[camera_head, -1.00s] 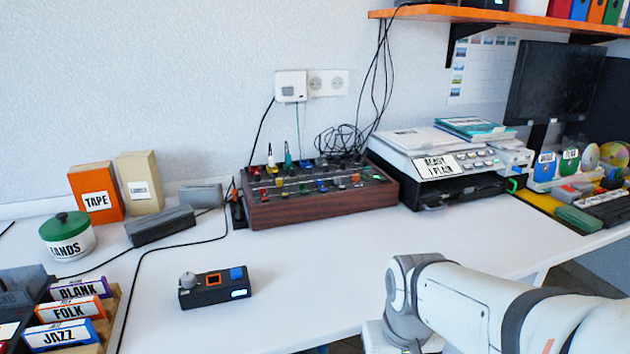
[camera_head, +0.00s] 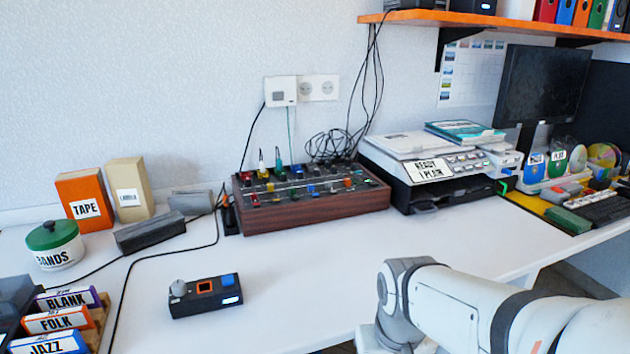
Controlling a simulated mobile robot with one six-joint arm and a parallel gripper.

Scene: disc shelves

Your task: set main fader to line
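A mixer (camera_head: 310,212) with a wooden-brown front and many coloured knobs and faders stands at the back middle of the white desk. Coloured plugs stick up from its rear edge. The knobs and faders are too small to tell which is the main fader, and I cannot read a line mark. My white arm reaches in from the lower right, apart from the mixer. My gripper is not in view.
A small black box (camera_head: 206,297) with a knob and buttons lies in front of the mixer. A printer (camera_head: 430,185) stands to the right. Boxes, a round tin (camera_head: 55,247) and labelled cases (camera_head: 62,322) stand left. A shelf (camera_head: 480,18) hangs above.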

